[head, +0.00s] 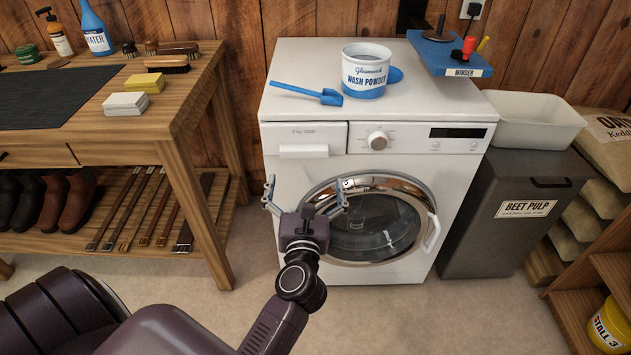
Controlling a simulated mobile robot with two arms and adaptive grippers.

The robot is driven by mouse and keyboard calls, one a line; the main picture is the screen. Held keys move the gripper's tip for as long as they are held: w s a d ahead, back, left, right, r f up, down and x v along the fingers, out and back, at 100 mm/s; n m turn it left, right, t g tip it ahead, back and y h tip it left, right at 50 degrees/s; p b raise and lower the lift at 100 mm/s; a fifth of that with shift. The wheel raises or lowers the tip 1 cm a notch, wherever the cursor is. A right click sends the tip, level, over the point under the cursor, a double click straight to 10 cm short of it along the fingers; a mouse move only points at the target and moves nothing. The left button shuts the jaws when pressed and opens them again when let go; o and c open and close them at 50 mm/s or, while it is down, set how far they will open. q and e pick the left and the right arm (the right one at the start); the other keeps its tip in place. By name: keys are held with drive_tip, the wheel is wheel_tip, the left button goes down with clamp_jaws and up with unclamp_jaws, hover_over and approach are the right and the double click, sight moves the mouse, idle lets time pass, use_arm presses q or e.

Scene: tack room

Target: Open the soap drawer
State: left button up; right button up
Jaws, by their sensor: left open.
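The white washing machine (280,225) stands against the wooden wall. Its soap drawer (304,133) is at the upper left of the front panel, with a pale handle (304,151) along its lower edge. The drawer looks closed, flush with the panel. My left gripper (305,190) is open and empty, in front of the machine below the drawer, its fingers spread to left and right. In the picture its right finger overlaps the rim of the round door (375,225). I cannot tell whether it touches. My right gripper is not in view.
A wash powder tub (365,75) and a blue scoop (308,93) are on the machine's top, beside a blue winder board (450,52). A wooden bench (190,105) stands close on the left, a beet pulp bin (510,220) on the right. Bare floor (400,315) lies in front.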

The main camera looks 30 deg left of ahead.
sight(304, 156)
use_arm(q)
drive_tip(key=shift+n, duration=0.6)
drive_tip(key=x, duration=0.6)
drive_tip(key=shift+a+r, duration=0.15)
drive_tip(key=shift+a, duration=0.25)
drive_tip(key=shift+w+a, duration=0.35)
drive_tip(key=shift+w, duration=0.25)
use_arm(e)
drive_tip(key=shift+s+d+f+g, duration=0.2)
drive_tip(key=shift+s+f, duration=0.2)
drive_tip(key=shift+s, duration=0.1)
drive_tip(key=shift+s+d+f+g, duration=0.2)
drive_tip(key=shift+s+f, duration=0.15)
drive_tip(key=shift+s, duration=0.15)
